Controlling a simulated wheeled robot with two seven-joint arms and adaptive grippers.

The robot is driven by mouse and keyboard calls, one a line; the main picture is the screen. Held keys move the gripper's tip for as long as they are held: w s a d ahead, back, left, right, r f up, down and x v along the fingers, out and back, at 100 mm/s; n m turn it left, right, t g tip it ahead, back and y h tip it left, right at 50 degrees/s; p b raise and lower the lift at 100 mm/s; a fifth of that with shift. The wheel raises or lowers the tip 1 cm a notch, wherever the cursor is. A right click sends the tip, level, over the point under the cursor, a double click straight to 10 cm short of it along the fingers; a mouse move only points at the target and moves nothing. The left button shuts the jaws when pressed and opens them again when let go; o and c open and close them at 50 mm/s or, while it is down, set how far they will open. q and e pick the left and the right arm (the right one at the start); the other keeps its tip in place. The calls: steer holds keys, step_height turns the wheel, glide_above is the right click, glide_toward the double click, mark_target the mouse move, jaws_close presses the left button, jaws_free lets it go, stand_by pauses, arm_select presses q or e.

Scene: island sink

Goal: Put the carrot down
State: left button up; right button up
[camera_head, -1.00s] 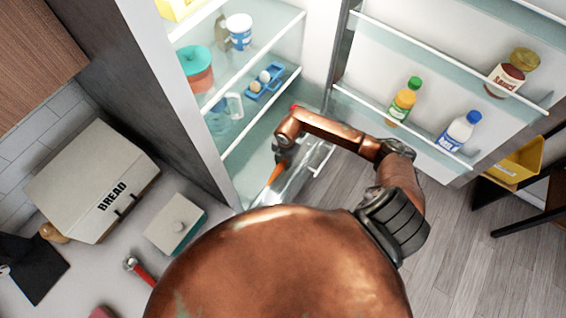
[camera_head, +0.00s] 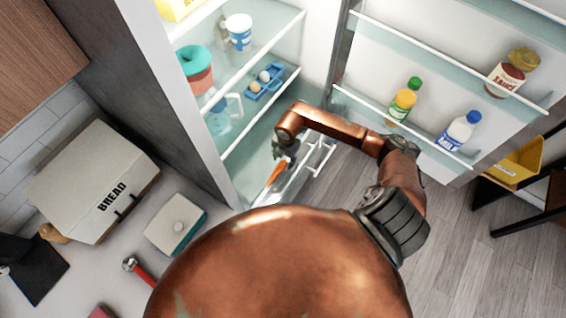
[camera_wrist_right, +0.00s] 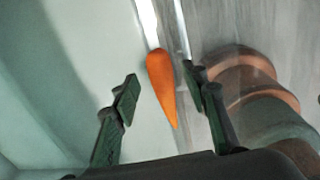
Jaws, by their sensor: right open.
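The orange carrot (camera_head: 276,173) is low inside the open fridge, by the clear drawer at the bottom. My right gripper (camera_head: 284,152) is at its upper end in the head view. In the right wrist view the carrot (camera_wrist_right: 162,76) lies between the two spread fingers of my right gripper (camera_wrist_right: 159,92), with a gap on each side. Its thick end points away from the palm and its tip towards it. The gripper is open. I cannot tell exactly which surface bears the carrot. My left gripper is not in view.
The clear drawer (camera_head: 314,163) sits at the fridge bottom. Above are a blue egg holder (camera_head: 266,82) and a pitcher (camera_head: 217,122). The open door (camera_head: 440,60) with bottles is at right. A bread box (camera_head: 92,182) and a butter dish (camera_head: 176,224) stand on the counter at left.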

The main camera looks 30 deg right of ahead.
step_height(320, 180, up, 9)
steer(key=shift+s+d, duration=0.15)
steer(key=shift+s, duration=0.15)
